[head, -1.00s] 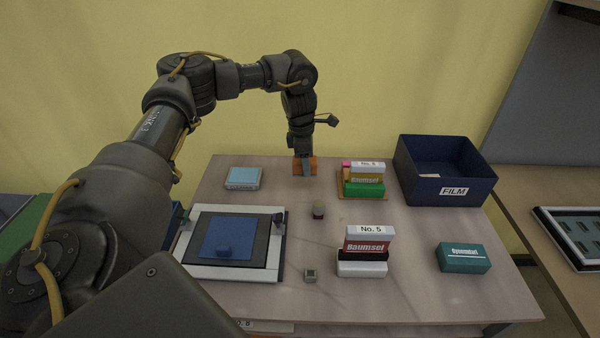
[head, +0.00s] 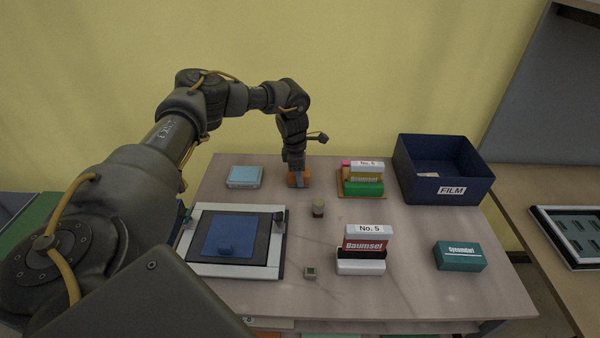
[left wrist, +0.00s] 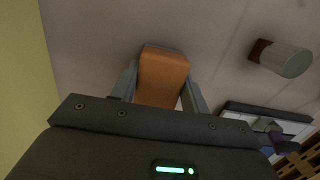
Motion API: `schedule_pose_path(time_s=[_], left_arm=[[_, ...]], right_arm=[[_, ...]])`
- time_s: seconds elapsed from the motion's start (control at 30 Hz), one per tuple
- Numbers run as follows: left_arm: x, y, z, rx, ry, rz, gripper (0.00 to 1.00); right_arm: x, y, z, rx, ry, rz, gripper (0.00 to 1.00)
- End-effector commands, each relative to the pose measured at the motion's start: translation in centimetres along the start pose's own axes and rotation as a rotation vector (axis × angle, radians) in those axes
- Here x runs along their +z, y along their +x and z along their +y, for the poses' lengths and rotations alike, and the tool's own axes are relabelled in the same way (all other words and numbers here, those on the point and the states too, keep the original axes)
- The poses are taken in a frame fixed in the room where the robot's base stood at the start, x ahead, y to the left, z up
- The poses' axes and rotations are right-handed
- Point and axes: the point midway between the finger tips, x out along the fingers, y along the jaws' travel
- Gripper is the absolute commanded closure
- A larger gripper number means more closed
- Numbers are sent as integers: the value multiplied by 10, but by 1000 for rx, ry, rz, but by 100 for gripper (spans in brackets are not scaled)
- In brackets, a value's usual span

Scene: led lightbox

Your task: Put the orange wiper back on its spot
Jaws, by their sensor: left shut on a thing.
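The orange wiper (head: 299,180) is at the back of the table, left of the film-box stack. My left gripper (head: 296,170) is shut on it from above. In the left wrist view the wiper (left wrist: 163,76) sits between the two fingers. It is low over the table surface; I cannot tell whether it touches. No marked spot shows under it, as the gripper and wiper cover that patch. My right gripper is not in view.
A light-blue box (head: 244,176) lies left of the wiper. A small brown-and-grey cylinder (head: 318,208) stands in front. The lightbox (head: 206,268) is front left. Stacked boxes (head: 363,188) and a blue FILM bin (head: 440,190) stand to the right.

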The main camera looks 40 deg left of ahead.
Motion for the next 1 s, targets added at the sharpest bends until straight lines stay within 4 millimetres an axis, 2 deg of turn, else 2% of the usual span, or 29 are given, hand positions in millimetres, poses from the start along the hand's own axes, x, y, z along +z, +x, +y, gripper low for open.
schedule_pose_path(time_s=[0.17, 0.2, 0.37, 0.73, 0.87, 1.0], left_arm=[[0, 4, 0, 0, 0, 0, 73], [0, 3, 0, 0, 1, -1, 52], [0, 3, 0, 0, 0, 0, 33], [0, -4, 0, 0, -1, -1, 33], [1, -24, 1, 2, 1, -4, 33], [1, -54, 1, 3, 0, -5, 33]], right_arm=[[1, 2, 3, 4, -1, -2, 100], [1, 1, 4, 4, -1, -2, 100], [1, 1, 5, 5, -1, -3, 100], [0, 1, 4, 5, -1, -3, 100], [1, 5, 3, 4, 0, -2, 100], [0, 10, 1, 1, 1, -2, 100]])
